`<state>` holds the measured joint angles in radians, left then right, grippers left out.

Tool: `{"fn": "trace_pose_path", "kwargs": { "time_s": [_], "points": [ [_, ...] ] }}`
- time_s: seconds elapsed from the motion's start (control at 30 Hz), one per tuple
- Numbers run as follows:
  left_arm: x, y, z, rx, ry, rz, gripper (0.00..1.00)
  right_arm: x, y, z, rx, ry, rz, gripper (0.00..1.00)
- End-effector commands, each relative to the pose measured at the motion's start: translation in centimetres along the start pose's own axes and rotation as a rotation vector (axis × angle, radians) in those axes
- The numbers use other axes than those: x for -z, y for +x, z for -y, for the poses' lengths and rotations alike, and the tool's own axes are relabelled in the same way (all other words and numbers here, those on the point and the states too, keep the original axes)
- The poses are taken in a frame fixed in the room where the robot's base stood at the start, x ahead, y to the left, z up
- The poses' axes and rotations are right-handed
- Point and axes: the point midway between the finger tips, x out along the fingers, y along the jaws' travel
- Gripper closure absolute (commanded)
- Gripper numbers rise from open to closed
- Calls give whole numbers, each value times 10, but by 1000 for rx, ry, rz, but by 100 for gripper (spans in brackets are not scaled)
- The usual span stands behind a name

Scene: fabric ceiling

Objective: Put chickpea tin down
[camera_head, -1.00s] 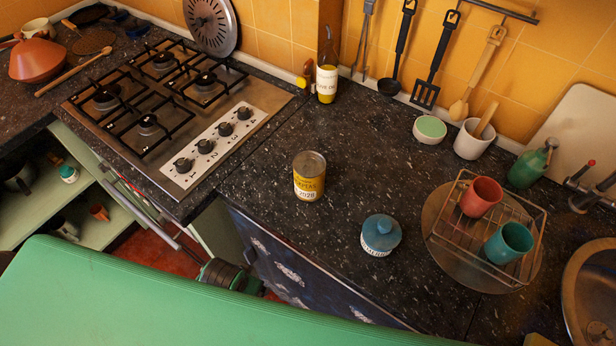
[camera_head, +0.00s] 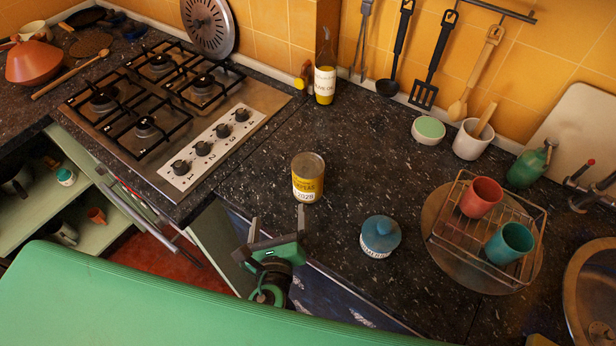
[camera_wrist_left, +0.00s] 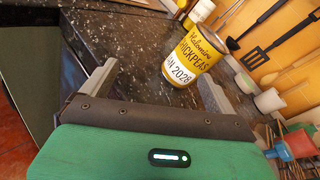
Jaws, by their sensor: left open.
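The chickpea tin (camera_head: 307,178), yellow with a white label band and a metal lid, stands upright on the dark speckled counter. In the left wrist view the tin (camera_wrist_left: 192,48) is beyond the fingertips, its front label readable. My left gripper (camera_head: 277,232) is open and empty at the counter's front edge, just in front of and left of the tin. Its two fingers (camera_wrist_left: 155,82) are spread wide and apart from the tin. My right gripper shows in neither view.
A blue lidded jar (camera_head: 380,236) stands right of the tin. A wire rack (camera_head: 487,232) with two cups is further right. The gas hob (camera_head: 165,105) lies left. An oil bottle (camera_head: 326,75) stands at the wall. The counter behind the tin is clear.

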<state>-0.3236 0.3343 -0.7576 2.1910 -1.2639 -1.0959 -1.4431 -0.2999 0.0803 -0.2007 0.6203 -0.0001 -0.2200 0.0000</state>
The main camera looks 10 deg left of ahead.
Motion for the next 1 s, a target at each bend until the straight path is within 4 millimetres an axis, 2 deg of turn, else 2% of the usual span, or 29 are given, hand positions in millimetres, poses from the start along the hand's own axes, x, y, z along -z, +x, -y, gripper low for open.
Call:
{"fn": "trace_pose_path", "kwargs": {
  "time_s": [0.03, 0.13, 0.33, 0.7, 1.0],
  "points": [
    [1, -4, 11, 53, 109, 34, 8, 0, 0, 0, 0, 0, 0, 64],
    [2, -11, 28, 129, 286, 99, 8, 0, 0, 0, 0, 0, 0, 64],
    [1, -14, 43, 186, 426, 158, 8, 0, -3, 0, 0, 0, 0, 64],
    [-7, 48, 57, 184, 426, 158, 8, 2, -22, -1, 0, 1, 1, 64],
    [-8, 70, 62, 184, 424, 156, 8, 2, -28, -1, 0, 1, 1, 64]
  ]
}}
